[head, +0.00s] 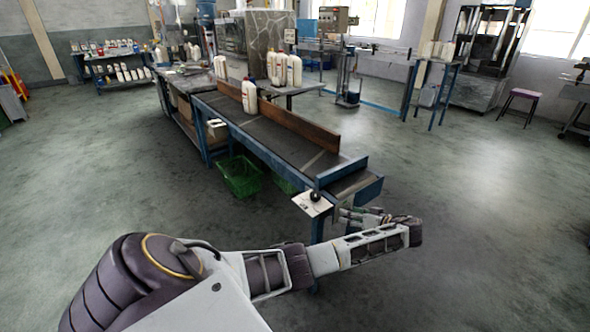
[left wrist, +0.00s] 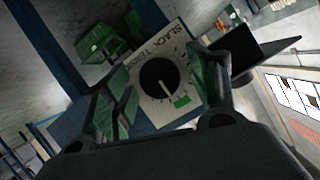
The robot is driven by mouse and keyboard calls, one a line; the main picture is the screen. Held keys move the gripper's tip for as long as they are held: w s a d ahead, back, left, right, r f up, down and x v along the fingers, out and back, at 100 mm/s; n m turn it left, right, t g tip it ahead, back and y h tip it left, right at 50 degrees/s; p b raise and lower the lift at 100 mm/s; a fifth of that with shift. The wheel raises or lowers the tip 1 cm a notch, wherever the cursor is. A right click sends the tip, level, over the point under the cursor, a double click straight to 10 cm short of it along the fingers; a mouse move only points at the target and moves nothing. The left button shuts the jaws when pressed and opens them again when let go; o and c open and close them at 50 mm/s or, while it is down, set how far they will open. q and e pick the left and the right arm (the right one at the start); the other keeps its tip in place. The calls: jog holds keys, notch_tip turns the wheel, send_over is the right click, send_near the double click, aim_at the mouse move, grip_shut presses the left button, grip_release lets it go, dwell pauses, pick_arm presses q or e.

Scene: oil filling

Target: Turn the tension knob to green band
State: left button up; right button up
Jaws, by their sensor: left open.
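The black tension knob (head: 314,196) sits on a pale dial plate (head: 303,205) at the near end of the conveyor bench. In the left wrist view the round knob (left wrist: 156,77) faces me, and its dial plate (left wrist: 147,112) carries lettering and tick marks. The green band (left wrist: 182,101) is at the dial's lower right. A small pale mark shows on the knob's lower right side. My left gripper (head: 362,214) is open, beside the bench end. In the wrist view its fingers (left wrist: 165,70) frame the knob with gaps on both sides. My right gripper is not in view.
The conveyor bench (head: 285,140) has a brown side rail (head: 280,117) and white bottles (head: 249,97). A green crate (head: 239,178) stands on the floor beneath it. The floor right of the bench is clear. My left arm crosses the foreground.

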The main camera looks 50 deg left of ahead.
pick_arm(q)
jog(key=shift+s+n+t+b, duration=0.1)
jog(key=shift+n+t+b, duration=0.2)
jog(key=shift+n+t, duration=0.4)
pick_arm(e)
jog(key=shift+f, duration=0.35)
